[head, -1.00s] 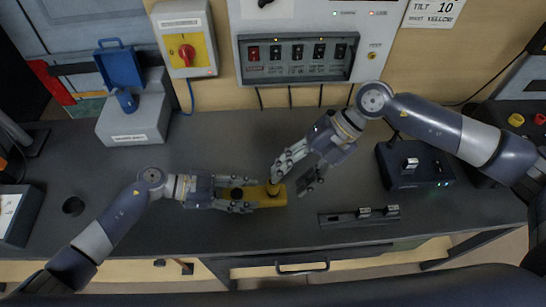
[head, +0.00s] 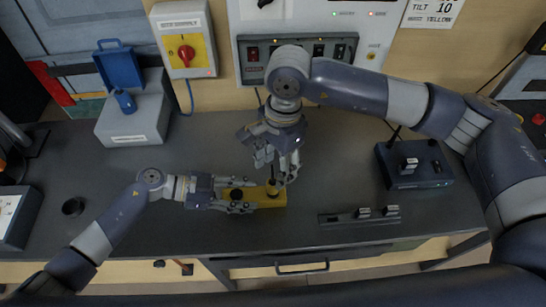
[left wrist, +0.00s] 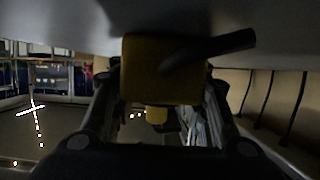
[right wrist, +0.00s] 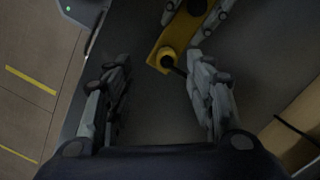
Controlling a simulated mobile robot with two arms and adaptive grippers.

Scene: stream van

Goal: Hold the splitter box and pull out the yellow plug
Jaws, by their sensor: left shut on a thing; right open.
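The yellow splitter box (head: 270,201) lies on the dark bench top. My left gripper (head: 246,194) is shut on its left part, and the box also shows close up in the left wrist view (left wrist: 143,75). The yellow plug (right wrist: 167,58) stands at the box's right end with a dark cable or stem. It also shows in the head view (head: 273,187), partly among the right fingers. My right gripper (head: 276,172) is open above that end. In the right wrist view the plug shows near the gap between its fingertips, closer to the right finger; contact cannot be told.
A dark rail with small blocks (head: 358,217) lies right of the box. A dark device (head: 415,165) stands farther right. A grey box with a blue lid (head: 133,117) stands at back left. The switch panel (head: 247,77) is behind my right arm. The front bench is largely clear.

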